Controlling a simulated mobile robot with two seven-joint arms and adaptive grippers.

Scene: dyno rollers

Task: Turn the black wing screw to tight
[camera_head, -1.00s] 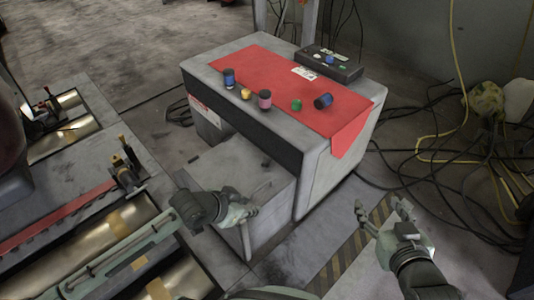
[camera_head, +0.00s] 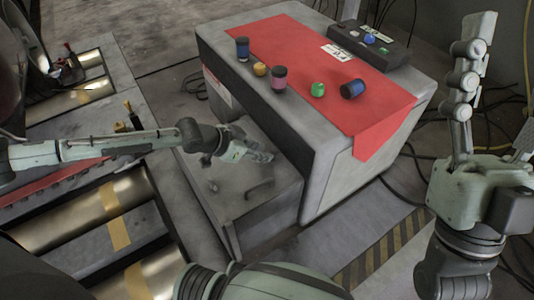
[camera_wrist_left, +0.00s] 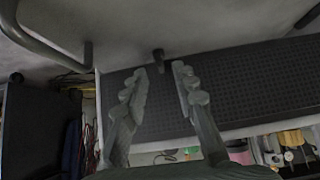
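My left gripper (camera_head: 262,153) hangs over the low grey box (camera_head: 285,205) in front of the red-covered bench. In the left wrist view my left gripper (camera_wrist_left: 160,75) is open, with nothing between its fingers. A small black knob (camera_wrist_left: 158,58), which looks like the wing screw, stands on the grey surface just beyond the gap between the fingertips, apart from them. In the head view the left hand seems to hide it. Its wings and how tight it is cannot be made out. My right gripper (camera_head: 495,95) is raised at the right, open and empty.
A bar handle (camera_head: 260,189) and small dark fittings (camera_head: 213,187) are on the low box. Rollers (camera_head: 110,210) lie at left. Cables cover the floor at right.

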